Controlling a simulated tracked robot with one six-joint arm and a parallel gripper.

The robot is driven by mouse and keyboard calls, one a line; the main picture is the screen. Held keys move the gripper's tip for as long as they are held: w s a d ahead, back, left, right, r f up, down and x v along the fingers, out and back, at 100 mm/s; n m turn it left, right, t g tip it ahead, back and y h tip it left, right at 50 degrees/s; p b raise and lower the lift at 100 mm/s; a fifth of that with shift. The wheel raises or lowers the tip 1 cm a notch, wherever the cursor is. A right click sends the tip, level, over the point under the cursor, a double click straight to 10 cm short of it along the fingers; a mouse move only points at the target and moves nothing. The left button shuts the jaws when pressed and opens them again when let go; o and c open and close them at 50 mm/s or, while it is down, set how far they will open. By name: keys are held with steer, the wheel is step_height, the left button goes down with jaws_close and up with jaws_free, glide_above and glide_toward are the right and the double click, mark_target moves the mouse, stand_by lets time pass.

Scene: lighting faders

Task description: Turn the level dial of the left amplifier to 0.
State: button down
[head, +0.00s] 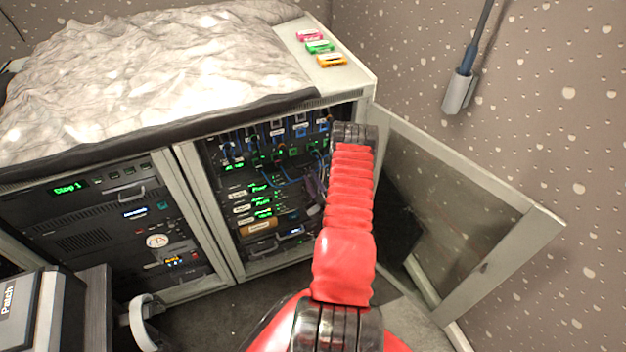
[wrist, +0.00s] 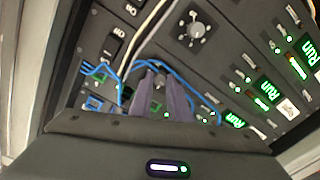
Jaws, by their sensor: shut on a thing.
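The open rack (head: 238,217) on the right of the cabinet holds several units with green displays in the head view. My gripper (head: 312,187) reaches into its right side, partly hidden behind my red arm. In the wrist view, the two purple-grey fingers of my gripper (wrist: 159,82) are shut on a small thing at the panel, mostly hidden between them. I cannot tell whether it is the level dial of the left amplifier. A round grey dial (wrist: 197,31) with a ring of marks stands free above the fingers. Its setting is too small to read.
Blue cables (wrist: 180,75) and a pale cable (wrist: 147,32) run close to the fingers. A glass door (head: 455,200) stands open to the right of the rack. Three coloured items, including a green one (head: 319,47), lie on the cabinet top.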

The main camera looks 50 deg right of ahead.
steer(key=n, duration=1.2)
steer(key=shift+s+f+n, duration=0.15)
steer(key=shift+f+n, duration=0.1)
steer(key=shift+n, duration=0.05)
stand_by(0.3)
steer(key=c, duration=2)
jaws_free()
steer(key=shift+c, duration=0.2)
steer(key=o, duration=0.4)
steer(key=shift+r, duration=0.1)
steer(key=v, duration=1.3)
steer(key=shift+s+a, duration=0.2)
steer(key=shift+s, duration=0.05)
